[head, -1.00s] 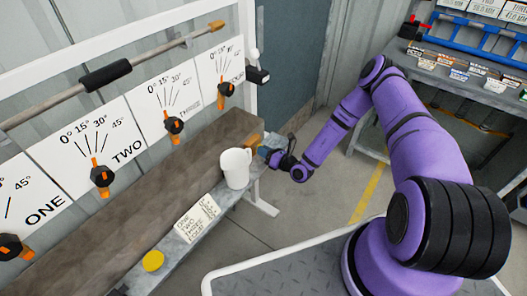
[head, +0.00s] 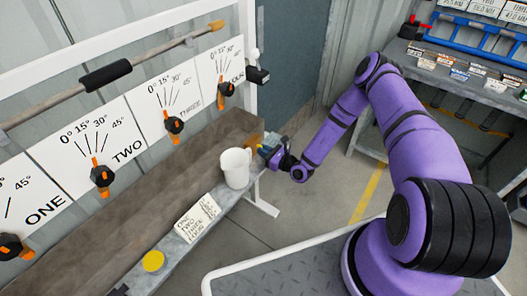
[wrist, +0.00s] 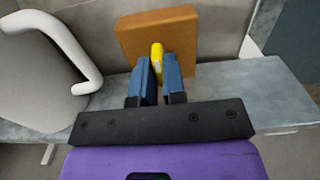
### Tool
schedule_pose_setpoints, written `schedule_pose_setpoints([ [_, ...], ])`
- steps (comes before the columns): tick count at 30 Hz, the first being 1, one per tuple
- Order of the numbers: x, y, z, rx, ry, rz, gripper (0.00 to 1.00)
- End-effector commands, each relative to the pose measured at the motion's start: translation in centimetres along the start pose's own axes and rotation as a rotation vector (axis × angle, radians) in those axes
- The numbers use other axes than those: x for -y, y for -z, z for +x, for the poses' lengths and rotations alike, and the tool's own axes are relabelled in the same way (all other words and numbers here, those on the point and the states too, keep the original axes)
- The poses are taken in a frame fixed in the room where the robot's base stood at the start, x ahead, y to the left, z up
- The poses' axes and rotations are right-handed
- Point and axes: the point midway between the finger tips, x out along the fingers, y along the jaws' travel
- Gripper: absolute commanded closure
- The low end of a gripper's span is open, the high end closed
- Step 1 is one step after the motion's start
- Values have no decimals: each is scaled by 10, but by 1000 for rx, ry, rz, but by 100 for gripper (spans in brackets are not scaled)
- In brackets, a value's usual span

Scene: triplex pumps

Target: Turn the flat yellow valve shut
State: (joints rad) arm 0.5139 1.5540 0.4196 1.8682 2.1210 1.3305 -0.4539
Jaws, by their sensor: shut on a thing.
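The flat yellow valve (wrist: 157,60) shows in the wrist view as a narrow yellow handle, seen edge-on, in front of an orange-brown block (wrist: 150,32). My gripper (wrist: 158,68) has its two blue fingers on either side of the handle and is shut on it. The fingers hide the lower part of the handle. In the head view my gripper (head: 268,152) is at the far end of the grey bench, just right of the white mug. The valve is too small there to judge its angle.
A white mug (head: 235,168) stands close to the left of my gripper; its handle (wrist: 78,50) is near the fingers. A label card (head: 197,218) and a yellow disc (head: 153,261) lie along the bench. Several black-and-orange dials are on the wall panel. Floor to the right is clear.

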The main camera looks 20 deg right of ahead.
Motion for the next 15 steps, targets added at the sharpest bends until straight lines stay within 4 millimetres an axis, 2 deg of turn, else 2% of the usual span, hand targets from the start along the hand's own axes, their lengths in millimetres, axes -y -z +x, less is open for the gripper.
schedule_pose_setpoints([
  [11,0,2,-2,-5,0,-4,100],
  [12,0,2,-2,-5,0,-4,80],
  [14,0,2,-1,-4,0,-4,66],
  [15,0,1,-1,-3,0,-4,64],
])
